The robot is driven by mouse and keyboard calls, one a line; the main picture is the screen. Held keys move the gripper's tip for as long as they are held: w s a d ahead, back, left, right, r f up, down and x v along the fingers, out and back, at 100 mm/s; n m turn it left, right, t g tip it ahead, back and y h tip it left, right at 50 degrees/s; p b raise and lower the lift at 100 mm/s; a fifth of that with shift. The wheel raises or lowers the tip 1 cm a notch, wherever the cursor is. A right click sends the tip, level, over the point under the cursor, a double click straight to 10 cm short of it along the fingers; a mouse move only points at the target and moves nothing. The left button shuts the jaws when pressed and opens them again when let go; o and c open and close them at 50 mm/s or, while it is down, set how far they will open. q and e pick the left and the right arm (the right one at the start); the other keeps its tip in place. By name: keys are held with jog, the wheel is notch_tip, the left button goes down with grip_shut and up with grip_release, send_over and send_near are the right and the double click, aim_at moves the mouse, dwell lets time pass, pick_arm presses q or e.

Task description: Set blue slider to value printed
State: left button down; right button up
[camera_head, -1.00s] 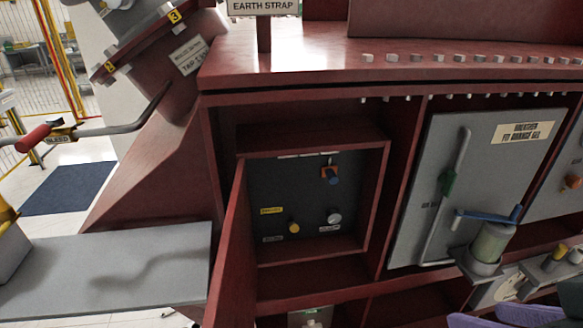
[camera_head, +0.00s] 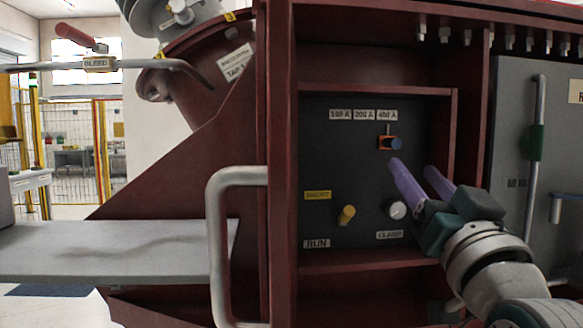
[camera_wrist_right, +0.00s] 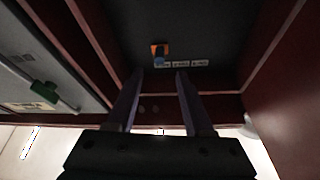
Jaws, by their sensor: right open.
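The blue slider (camera_head: 394,143) is a small blue knob on an orange piece, set on a dark panel (camera_head: 345,165) inside a red cabinet recess. Labels 100 A, 200 A and 400 A (camera_head: 363,115) run above it, and the slider sits about below 400 A. My right gripper (camera_head: 413,167) is open and empty, its purple fingers inside the recess just below and right of the slider. In the right wrist view the slider (camera_wrist_right: 159,58) shows just beyond the gap between the open fingertips (camera_wrist_right: 158,73), apart from them. My left gripper is not in view.
Below on the panel are a yellow knob (camera_head: 346,214) by SHORT and RUN labels and a white round knob (camera_head: 397,209) by a CLAMP label. A grey door (camera_head: 515,150) is at right.

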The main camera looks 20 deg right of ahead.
aim_at(397, 146)
jog(key=p+x, duration=0.1)
jog(key=x, duration=0.8)
jog(key=shift+w+d+r, duration=0.1)
jog(key=shift+r, duration=0.05)
grip_shut()
dwell(1.1)
